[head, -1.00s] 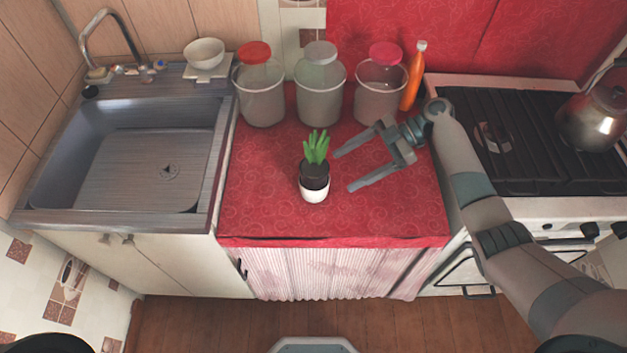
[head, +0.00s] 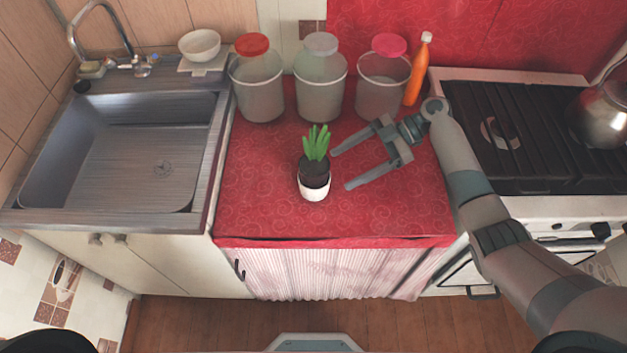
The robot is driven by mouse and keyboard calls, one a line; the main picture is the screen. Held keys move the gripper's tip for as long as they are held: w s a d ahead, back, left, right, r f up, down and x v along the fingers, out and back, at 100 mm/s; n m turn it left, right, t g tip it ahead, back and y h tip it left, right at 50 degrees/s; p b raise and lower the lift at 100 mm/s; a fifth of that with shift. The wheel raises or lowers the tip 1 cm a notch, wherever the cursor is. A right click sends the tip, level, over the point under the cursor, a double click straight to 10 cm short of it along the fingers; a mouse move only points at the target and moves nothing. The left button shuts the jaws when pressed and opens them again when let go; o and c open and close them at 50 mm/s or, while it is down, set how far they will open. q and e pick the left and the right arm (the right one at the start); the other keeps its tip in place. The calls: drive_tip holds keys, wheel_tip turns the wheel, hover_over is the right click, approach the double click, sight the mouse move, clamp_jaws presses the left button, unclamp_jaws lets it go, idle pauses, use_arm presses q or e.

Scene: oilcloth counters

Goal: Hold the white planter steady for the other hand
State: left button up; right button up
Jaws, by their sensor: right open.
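The white planter (head: 314,193) stands upright on the red oilcloth counter (head: 265,205). It has a dark upper part and a green plant (head: 316,143) in it. My right gripper (head: 340,170) is open just to the right of the planter. Its two fingers point left, toward the planter. The upper fingertip is close to the plant, and I see no contact. Nothing is between the fingers. My left gripper is not in view.
Three clear jars stand along the back: one with a red lid (head: 252,44), one grey-lidded (head: 322,43), one pink-lidded (head: 389,46). An orange bottle (head: 417,72) stands behind my right gripper. A sink (head: 120,150) is left, a stove (head: 530,130) right. The counter's left front is clear.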

sight(329, 177)
drive_tip(key=shift+s+a+f, duration=0.2)
drive_tip(key=shift+a+f, duration=0.05)
drive_tip(key=shift+a, duration=0.4)
drive_tip(key=p+x, duration=0.1)
drive_tip(key=x, duration=0.3)
drive_tip(key=shift+s+a+f+b, duration=0.15)
drive_tip(key=shift+a+f+b, duration=0.3)
drive_tip(key=shift+b+x, duration=0.55)
drive_tip(key=shift+x, duration=0.75)
drive_tip(key=shift+r, duration=0.1)
